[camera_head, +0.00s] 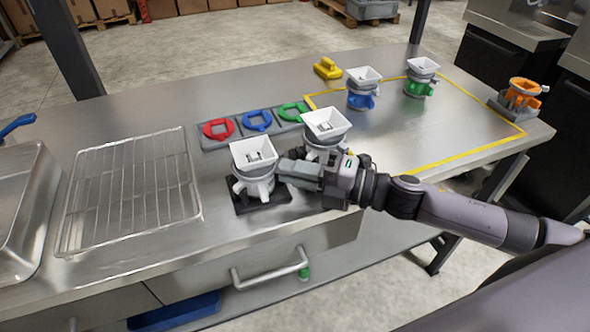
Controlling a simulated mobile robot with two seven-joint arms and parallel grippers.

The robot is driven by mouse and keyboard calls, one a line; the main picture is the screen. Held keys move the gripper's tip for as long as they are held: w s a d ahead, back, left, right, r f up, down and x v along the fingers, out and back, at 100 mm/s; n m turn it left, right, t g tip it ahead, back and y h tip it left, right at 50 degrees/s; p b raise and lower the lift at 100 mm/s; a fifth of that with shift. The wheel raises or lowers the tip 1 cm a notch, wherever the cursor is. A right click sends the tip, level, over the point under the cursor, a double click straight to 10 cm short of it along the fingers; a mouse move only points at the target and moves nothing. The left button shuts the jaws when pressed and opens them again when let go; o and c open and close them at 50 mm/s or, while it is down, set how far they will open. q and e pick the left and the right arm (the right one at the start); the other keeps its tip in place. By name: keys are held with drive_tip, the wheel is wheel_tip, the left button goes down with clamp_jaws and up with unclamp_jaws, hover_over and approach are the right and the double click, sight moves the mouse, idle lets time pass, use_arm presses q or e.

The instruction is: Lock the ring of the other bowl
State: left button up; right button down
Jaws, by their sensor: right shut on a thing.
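Two dispensers with white square bowls stand near the table's front: the left bowl (253,153) and the right bowl (326,124). The left one sits upright on a black plate (244,205), with a pale grey ring (256,187) with stubby handles below the bowl. My right gripper (287,173) reaches in from the right, with its fingers at the right side of this ring. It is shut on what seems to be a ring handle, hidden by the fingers. My gripper and wrist hide the lower part of the right dispenser. My left gripper is not in view.
A grey holder with red (217,129), blue (257,120) and green rings (292,112) lies behind. A wire rack (130,190) and a metal basin (22,200) occupy the left.

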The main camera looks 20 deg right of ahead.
sight(263, 177)
drive_tip(key=shift+s+a+m+t+h+p, duration=0.2)
drive_tip(key=shift+s+a+m+t+h, duration=0.1)
drive_tip(key=shift+m+t+h, duration=0.25)
drive_tip(key=shift+s+a+m+t+h+p, duration=0.2)
drive_tip(key=shift+s+a+m+t+h, duration=0.1)
drive_tip(key=shift+m+t+h, duration=0.25)
drive_tip(key=m+t+h, duration=0.1)
drive_tip(key=a+m+t+h, duration=0.1)
drive_tip(key=shift+s+a+h, duration=0.1)
drive_tip(key=shift+s+h, duration=0.2)
drive_tip(key=shift+s, duration=0.1)
drive_tip(key=m+h, duration=0.1)
drive_tip(key=a+m+t+h, duration=0.1)
drive_tip(key=shift+s+t+h, duration=0.25)
drive_tip(key=shift+t+h, duration=0.05)
drive_tip(key=shift+h, duration=0.1)
drive_tip(key=shift+s+a+m+t+h+b, duration=0.15)
drive_tip(key=shift+a+m+t+h+b, duration=0.35)
drive_tip(key=shift+m+h, duration=0.5)
drive_tip(key=shift+a+h, duration=0.15)
drive_tip(key=shift+h, duration=0.35)
drive_tip(key=c, duration=1.4)
unclamp_jaws()
drive_tip(key=shift+y, duration=0.3)
